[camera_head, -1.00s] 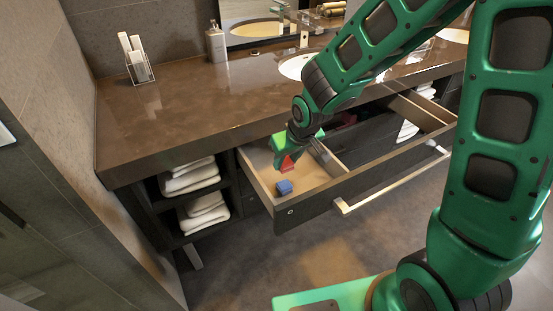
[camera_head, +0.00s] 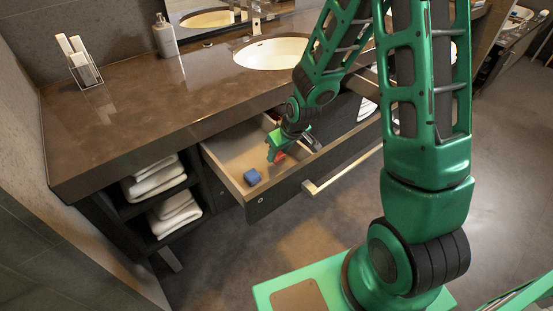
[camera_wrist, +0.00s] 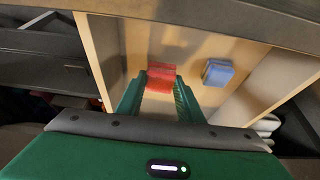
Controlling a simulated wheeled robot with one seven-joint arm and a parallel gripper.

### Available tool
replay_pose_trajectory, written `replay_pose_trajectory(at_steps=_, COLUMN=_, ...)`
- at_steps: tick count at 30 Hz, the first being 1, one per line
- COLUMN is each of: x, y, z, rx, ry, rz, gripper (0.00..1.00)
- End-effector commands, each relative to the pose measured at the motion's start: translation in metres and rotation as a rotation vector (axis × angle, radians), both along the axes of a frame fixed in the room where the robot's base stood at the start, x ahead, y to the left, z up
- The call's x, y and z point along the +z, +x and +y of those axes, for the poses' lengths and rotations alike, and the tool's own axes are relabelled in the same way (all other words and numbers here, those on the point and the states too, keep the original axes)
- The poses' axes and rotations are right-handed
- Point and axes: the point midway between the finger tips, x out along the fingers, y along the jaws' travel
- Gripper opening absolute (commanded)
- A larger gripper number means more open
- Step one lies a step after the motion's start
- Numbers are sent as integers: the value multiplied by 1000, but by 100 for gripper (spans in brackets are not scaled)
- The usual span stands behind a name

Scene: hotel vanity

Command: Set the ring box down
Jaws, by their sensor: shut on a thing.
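The ring box, a small red block (camera_head: 279,157), is between the fingertips of my gripper (camera_head: 274,150) over the open drawer (camera_head: 230,152). In the wrist view the red box (camera_wrist: 161,74) sits at the tips of the two green fingers (camera_wrist: 158,90), which are shut on it. The light drawer floor lies below it. I cannot tell whether the box touches the floor. The hand hides part of the box in the head view.
A blue box (camera_head: 252,176) lies in the drawer's front left corner and shows in the wrist view (camera_wrist: 217,72). A divider (camera_head: 268,122) splits the drawer. The brown counter (camera_head: 130,105) overhangs behind. Folded towels (camera_head: 160,180) fill shelves at left.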

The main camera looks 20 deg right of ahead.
Motion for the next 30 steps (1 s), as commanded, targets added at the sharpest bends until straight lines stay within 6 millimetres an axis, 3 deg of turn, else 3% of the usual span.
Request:
replay_pose_trajectory(at_steps=6, x=-26, y=-1, z=1, rx=1, ry=1, rz=2, gripper=9)
replay_pose_trajectory(at_steps=19, x=-31, y=-1, z=1, rx=0, ry=0, rz=2, gripper=9)
replay_pose_trajectory(at_steps=20, x=-31, y=-1, z=1, rx=0, ry=1, rz=1, gripper=38)
replay_pose_trajectory(at_steps=22, x=-31, y=-1, z=0, rx=0, ry=0, rz=1, gripper=52)
replay_pose_trajectory(at_steps=30, x=-30, y=-1, z=0, rx=-1, ry=0, rz=1, gripper=52)
